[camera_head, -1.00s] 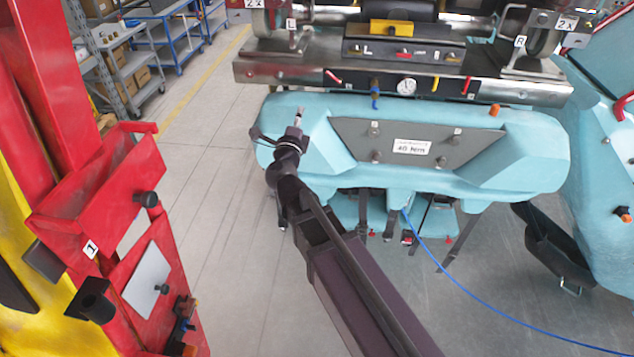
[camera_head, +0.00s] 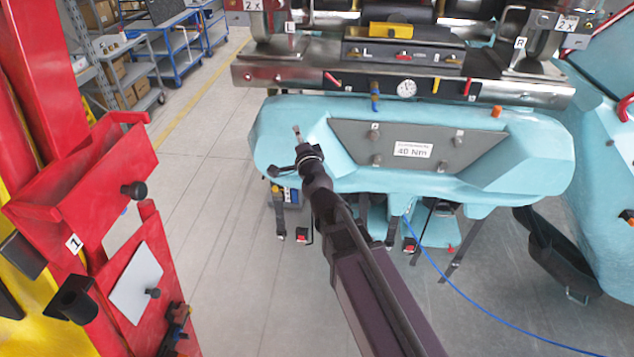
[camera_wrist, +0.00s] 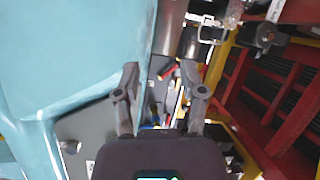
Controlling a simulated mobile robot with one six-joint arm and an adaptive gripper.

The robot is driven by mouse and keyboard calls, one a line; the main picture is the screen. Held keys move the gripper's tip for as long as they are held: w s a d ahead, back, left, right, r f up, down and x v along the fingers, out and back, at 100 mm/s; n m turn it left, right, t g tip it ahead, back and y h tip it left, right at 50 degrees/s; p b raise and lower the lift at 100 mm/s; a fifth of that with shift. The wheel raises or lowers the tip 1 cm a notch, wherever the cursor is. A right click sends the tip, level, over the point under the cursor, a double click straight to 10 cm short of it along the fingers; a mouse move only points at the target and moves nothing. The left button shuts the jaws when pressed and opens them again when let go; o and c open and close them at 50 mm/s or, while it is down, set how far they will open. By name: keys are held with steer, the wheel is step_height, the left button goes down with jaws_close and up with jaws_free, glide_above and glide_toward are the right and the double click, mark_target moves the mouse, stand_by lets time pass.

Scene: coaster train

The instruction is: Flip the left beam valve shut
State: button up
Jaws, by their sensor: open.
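The metal beam (camera_head: 260,76) carries a small valve panel above the teal body. A red lever (camera_head: 332,79) sits at the panel's left end, with a blue handle (camera_head: 375,96) pointing down beside it, left of the round gauge (camera_head: 406,88). My gripper (camera_head: 298,135) is in front of the teal body's left end, below and left of these levers. In the wrist view my gripper (camera_wrist: 161,84) is open and empty. The red lever (camera_wrist: 166,71) shows beyond and between its fingers, apart from them. I cannot tell which lever is the left beam valve.
A yellow lever (camera_head: 436,84) and another red one (camera_head: 468,86) are right of the gauge. The teal body (camera_head: 540,165) bears a 40 Nm label (camera_head: 413,150). A red stand (camera_head: 95,190) is at left. The floor between is clear.

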steer(key=s+d+f+n+g+b, duration=0.1)
steer(key=d+f+n+g+b, duration=0.1)
steer(key=f, duration=0.4)
steer(key=s+d+f+n+g+y+b, duration=0.1)
steer(key=d+f+n+g+b, duration=0.1)
steer(key=d+f+n+g, duration=0.1)
steer(key=shift+f+n+g, duration=0.5)
steer(key=shift+f+n, duration=0.6)
steer(key=shift+f, duration=0.5)
steer(key=shift+s, duration=0.1)
